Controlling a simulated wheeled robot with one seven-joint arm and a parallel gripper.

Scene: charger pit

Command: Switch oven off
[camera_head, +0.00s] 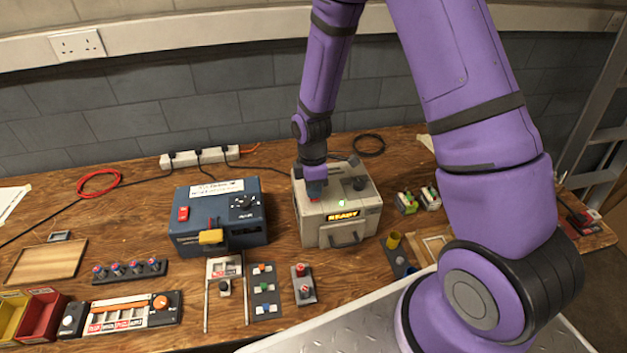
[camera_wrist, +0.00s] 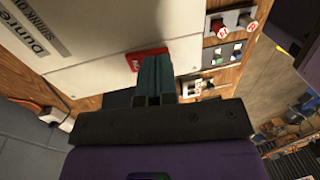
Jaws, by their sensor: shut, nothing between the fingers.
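A beige oven-like box (camera_head: 338,225) stands on the wooden bench. It has a front handle, a lit display reading "READY" (camera_head: 343,215), a small green light (camera_head: 341,203) and a dark knob (camera_head: 360,183) on top. My gripper (camera_head: 315,192) points down at the left of its top, shut and empty. In the wrist view, the shut fingertips (camera_wrist: 151,68) are over a red switch (camera_wrist: 146,55) on the pale top panel (camera_wrist: 85,50). The fingers hide part of the switch. I cannot tell whether they touch it or which way it is set.
A blue box (camera_head: 220,225) with a red switch (camera_head: 183,213) and dial stands to the left. A power strip (camera_head: 200,156) lies behind. Several small fixtures, including a red-buttoned block (camera_head: 303,283), lie in front.

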